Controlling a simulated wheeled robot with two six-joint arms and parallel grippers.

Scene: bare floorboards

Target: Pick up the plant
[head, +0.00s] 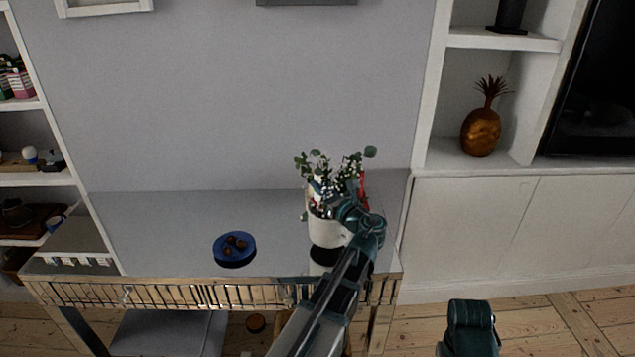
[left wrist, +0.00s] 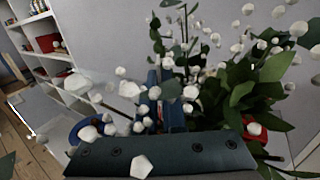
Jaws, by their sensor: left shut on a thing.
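The plant (head: 328,232) is a white pot with green leaves and small white flowers, at the right end of the glossy table in the head view. It looks upright; I cannot tell whether its base touches the table. My left gripper (head: 338,206) is at the top of the pot, among the stems, shut on the plant. In the left wrist view, leaves and white flowers (left wrist: 240,90) surround the gripper's blue fingers (left wrist: 165,100), and the exact contact is hidden.
A grey wall stands behind. Shelves with a golden pineapple (head: 481,130) stand at right, and more shelves at left. The table between plate and left end is mostly clear.

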